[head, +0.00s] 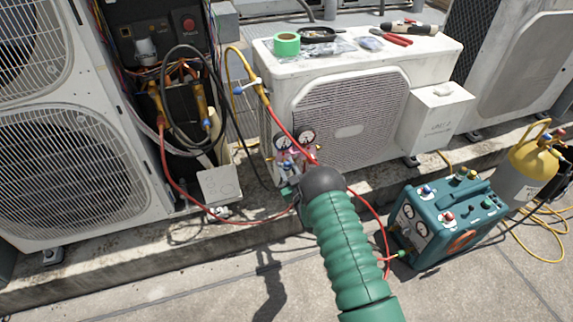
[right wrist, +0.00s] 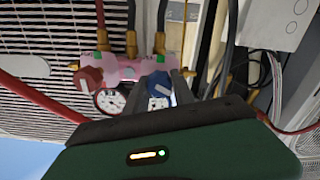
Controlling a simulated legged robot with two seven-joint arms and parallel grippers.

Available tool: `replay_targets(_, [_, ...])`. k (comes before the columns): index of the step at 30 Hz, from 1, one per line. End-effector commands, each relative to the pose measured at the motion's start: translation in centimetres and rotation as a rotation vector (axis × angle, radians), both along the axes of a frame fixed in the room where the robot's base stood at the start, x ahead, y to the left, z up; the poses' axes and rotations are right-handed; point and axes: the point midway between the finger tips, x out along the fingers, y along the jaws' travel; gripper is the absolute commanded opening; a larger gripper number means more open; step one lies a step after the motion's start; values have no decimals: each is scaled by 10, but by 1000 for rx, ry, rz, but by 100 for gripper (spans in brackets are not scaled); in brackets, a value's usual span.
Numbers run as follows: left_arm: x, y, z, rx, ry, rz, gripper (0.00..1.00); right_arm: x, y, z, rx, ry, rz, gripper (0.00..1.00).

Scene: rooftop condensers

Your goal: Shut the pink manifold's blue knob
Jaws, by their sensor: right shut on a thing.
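The pink manifold (right wrist: 128,70) spans the upper middle of the right wrist view, with its gauges (right wrist: 112,100) below it. In the head view the manifold (head: 291,158) hangs in front of the left end of the white condenser. The blue knob (right wrist: 157,84) sits between the two dark fingers of my right gripper (right wrist: 163,86), which is shut on it. The red knob (right wrist: 90,80) is left of it, outside the fingers. In the head view my green right arm hides the fingertips and the blue knob. My left gripper is not in view.
Red and black hoses run around the manifold. A teal recovery machine (head: 449,220) and a yellow-topped cylinder (head: 530,170) stand at the right. Green tape (head: 286,45) and tools lie on the white condenser (head: 430,62). The roof floor in front is mostly clear.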

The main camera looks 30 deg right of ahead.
Motion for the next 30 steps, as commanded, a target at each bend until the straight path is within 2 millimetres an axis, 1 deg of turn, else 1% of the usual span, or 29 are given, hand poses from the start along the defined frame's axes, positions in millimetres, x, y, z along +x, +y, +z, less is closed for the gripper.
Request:
replay_targets(1, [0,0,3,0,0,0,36,-4,0,-6,46,8,-4,0])
replay_targets(21, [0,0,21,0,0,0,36,-4,-1,-8,665,-141,-7,0])
replay_targets(30, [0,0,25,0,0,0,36,-4,0,-8,894,-195,-6,0])
